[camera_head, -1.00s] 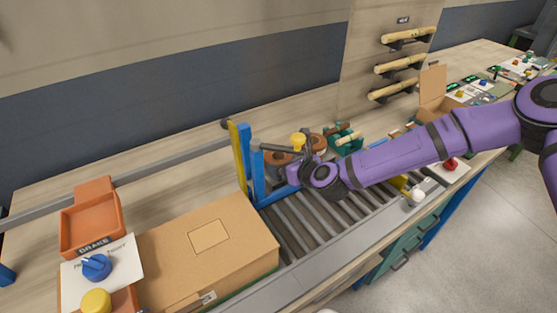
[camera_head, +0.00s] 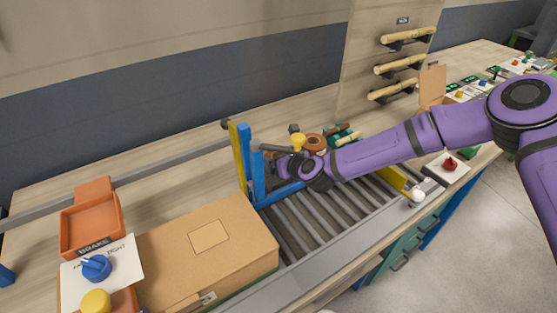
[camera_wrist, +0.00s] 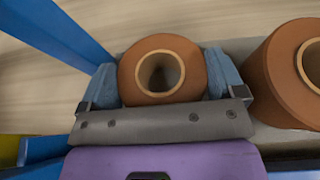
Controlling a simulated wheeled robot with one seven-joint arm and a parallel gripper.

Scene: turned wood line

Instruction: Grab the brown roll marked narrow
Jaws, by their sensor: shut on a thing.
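In the wrist view, a brown roll (camera_wrist: 135,82) with a pale hollow core sits between the two blue-grey fingers of my gripper (camera_wrist: 162,82). The fingers are shut on it from both sides. A second, larger brown roll (camera_wrist: 276,82) stands to the right, apart from the gripper and cut by the frame edge. In the head view, my gripper is mostly hidden behind my purple wrist, and a brown roll (camera_head: 315,141) shows behind it. No "narrow" marking can be read in these frames.
A blue post (camera_head: 257,175) and a yellow post (camera_head: 237,155) stand just left of my gripper. A roller conveyor (camera_head: 318,213) runs in front. A cardboard box (camera_head: 205,255) sits at the left. Wooden rods (camera_head: 392,89) hang on the wall panel.

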